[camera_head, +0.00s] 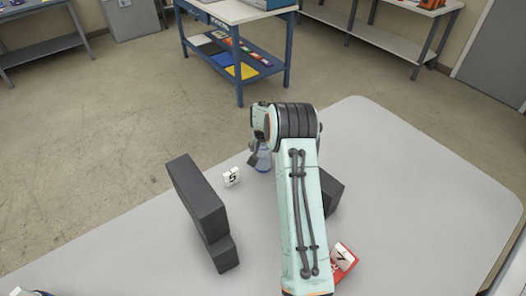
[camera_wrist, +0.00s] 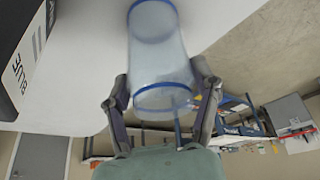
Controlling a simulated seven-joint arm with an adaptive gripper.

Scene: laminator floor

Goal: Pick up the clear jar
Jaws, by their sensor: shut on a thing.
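The clear jar (camera_wrist: 158,60) is see-through with blue rims and fills the middle of the wrist view. My gripper (camera_wrist: 161,74) has one finger on each side of the jar and is shut on it. In the head view a small part of the jar (camera_head: 263,160) shows below the wrist, near the far left edge of the table. My gripper (camera_head: 257,157) is mostly hidden there by my arm. I cannot tell whether the jar's base touches the table.
On the grey table (camera_head: 150,245) a tall dark block (camera_head: 196,197) stands left, with a lower dark block (camera_head: 222,255) against it. A white numbered cube (camera_head: 231,177) is left of the jar. Another dark block (camera_head: 331,188) and a red item (camera_head: 343,262) are right of my arm.

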